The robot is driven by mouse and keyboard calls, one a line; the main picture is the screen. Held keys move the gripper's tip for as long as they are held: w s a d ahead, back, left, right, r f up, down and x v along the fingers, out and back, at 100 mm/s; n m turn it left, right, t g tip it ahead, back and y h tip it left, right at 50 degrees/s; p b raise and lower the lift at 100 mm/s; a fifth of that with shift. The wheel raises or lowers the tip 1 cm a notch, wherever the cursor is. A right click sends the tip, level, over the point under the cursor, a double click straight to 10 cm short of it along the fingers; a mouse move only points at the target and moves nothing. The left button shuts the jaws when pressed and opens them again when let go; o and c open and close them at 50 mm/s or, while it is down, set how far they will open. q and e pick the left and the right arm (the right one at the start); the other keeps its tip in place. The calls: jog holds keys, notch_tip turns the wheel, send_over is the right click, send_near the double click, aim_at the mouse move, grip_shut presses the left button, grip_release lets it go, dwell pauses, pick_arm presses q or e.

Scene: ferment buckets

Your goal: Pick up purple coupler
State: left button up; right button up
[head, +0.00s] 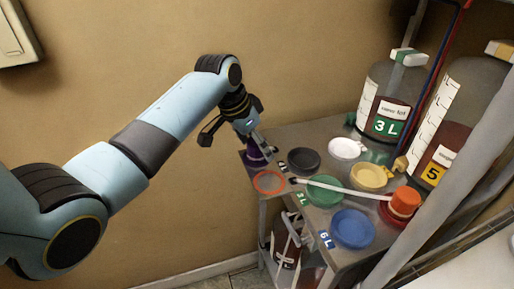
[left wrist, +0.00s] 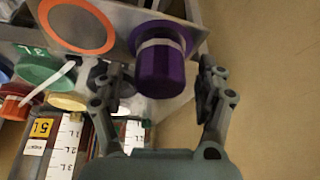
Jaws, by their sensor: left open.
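The purple coupler (left wrist: 162,68) is a purple cylinder with a wider flange and a pale band, in the left wrist view. It stands at the shelf's edge and lies between the two fingers of my left gripper (left wrist: 160,90), which is open. I cannot tell that either finger touches it. In the head view the coupler (head: 256,157) shows only partly, at the shelf's far left corner, below my left gripper (head: 232,133). My right gripper is not in view.
The metal shelf (head: 320,225) holds an orange ring (head: 268,182), black (head: 303,160), green (head: 325,191), blue (head: 352,228) and yellow (head: 368,177) lids, and a white stick. Large bottles (head: 388,100) stand at the right. The wall is close behind.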

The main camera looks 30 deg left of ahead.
pick_arm(q)
jog(key=c, duration=1.4)
